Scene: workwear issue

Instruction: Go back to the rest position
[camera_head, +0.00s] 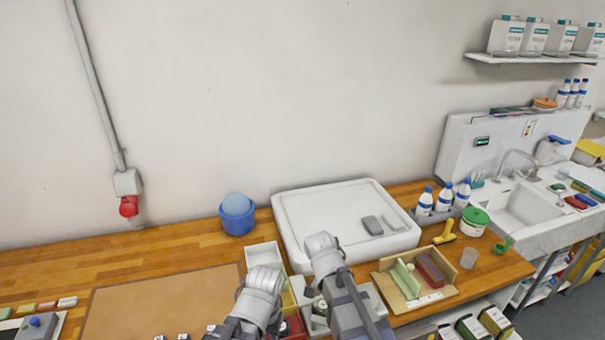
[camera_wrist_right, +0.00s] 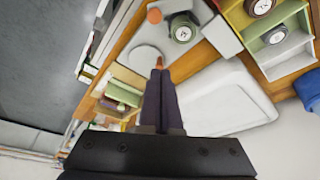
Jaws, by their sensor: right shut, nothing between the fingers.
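In the right wrist view, my right gripper (camera_wrist_right: 160,68) points away from the camera with its two dark fingers together and nothing between them. It is above the worktop, beside a large white tray. In the head view, light grey links of both my arms rise from the bottom edge, in front of the tray. No fingertips of my left gripper can be made out there.
The white tray (camera_head: 288,228) holds grey items on the wooden counter (camera_head: 180,243). A blue tub (camera_head: 238,224) stands left of it. White bottles (camera_head: 444,200), a green-lidded pot (camera_head: 473,222) and a wooden box (camera_head: 387,286) are at the right, before the sink (camera_head: 528,203).

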